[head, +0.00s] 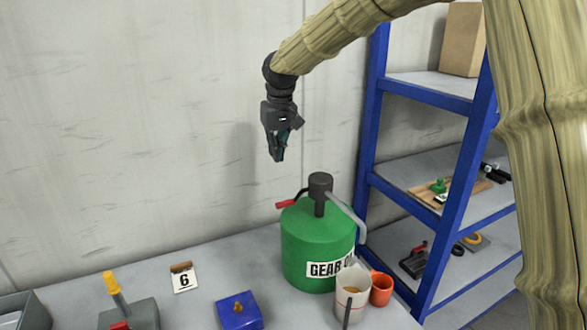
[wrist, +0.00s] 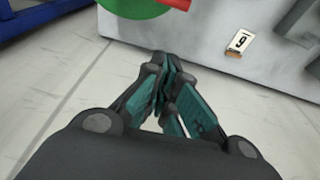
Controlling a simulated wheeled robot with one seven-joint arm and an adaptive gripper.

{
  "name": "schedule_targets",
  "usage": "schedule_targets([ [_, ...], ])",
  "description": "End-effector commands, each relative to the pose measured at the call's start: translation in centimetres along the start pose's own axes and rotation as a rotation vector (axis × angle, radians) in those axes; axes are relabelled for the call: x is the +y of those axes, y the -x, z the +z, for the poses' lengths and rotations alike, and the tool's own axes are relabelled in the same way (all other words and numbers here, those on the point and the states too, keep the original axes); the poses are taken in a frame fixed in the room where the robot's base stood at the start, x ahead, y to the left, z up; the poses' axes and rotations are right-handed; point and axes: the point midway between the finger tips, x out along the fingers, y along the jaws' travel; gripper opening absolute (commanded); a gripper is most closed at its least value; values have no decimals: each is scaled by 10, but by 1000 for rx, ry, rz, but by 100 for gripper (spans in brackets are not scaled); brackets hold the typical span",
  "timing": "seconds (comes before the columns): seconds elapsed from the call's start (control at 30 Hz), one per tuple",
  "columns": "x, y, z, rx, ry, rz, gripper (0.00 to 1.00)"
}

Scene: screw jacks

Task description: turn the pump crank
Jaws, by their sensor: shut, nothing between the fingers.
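The pump (head: 320,190) is a dark head on top of a green gear oil drum (head: 305,245) on the table. Its crank is a dark bent arm with a red handle (head: 285,204) that points left. A grey spout hose curves down the drum's right side. My gripper (head: 278,158) is above and a little left of the pump, clear of the crank, fingers pointing down. It is shut and empty. In the wrist view my gripper's teal fingertips (wrist: 165,75) are together. The green drum (wrist: 130,8) and the red handle (wrist: 175,3) are cut off at that view's top edge.
A white cup (head: 352,295) and an orange cup (head: 381,289) stand by the drum's front right. A blue block (head: 239,311) and a card marked 6 (head: 184,278) lie left of it. A blue-framed shelf (head: 455,185) stands at the right. The air around my gripper is free.

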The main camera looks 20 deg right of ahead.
Motion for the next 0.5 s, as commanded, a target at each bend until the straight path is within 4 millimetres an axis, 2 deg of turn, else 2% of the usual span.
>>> schedule_targets([
  [0.5,2,-78,1,-4,-2,-1,0],
])
